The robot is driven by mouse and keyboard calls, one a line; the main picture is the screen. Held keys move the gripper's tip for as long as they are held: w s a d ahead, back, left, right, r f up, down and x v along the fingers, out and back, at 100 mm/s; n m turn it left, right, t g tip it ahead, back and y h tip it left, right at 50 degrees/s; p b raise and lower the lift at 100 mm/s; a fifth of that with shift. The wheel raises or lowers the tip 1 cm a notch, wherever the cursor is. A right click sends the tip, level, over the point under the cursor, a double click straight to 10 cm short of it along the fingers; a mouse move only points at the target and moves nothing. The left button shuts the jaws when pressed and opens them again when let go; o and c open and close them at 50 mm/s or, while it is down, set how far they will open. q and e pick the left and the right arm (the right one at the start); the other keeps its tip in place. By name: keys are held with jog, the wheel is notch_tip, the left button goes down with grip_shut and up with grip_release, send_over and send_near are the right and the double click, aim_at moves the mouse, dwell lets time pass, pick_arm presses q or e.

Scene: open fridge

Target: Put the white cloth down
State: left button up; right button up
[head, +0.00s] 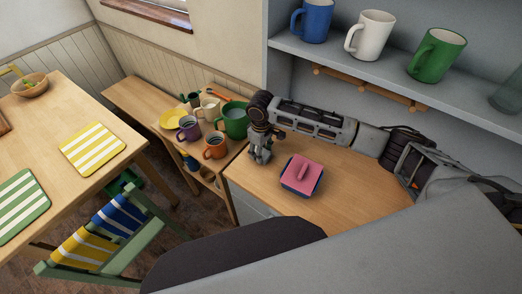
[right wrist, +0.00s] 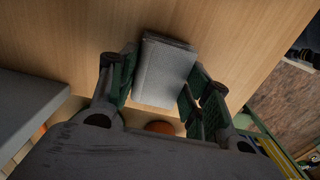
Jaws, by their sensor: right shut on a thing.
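The white cloth (right wrist: 166,70) shows in the right wrist view as a folded, greyish-white block between the two fingers of my right gripper (right wrist: 160,88). The gripper is shut on it. In the head view my right gripper (head: 261,150) points down at the left end of the wooden counter (head: 350,195), beside the shelf with mugs. I cannot clearly make out the cloth there, nor tell whether it touches the wood. My left gripper is not in view.
A pink-lidded blue dish (head: 302,173) sits right of the gripper. A green pot (head: 234,122), an orange mug (head: 215,148) and other mugs crowd the low bench at left. A wall shelf (head: 345,52) with mugs hangs above. The counter right of the dish is clear.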

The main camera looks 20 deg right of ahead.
jog(key=shift+f, duration=0.1)
jog(key=o, duration=0.9)
jog(key=shift+r+b, duration=0.4)
jog(key=shift+r, duration=5.75)
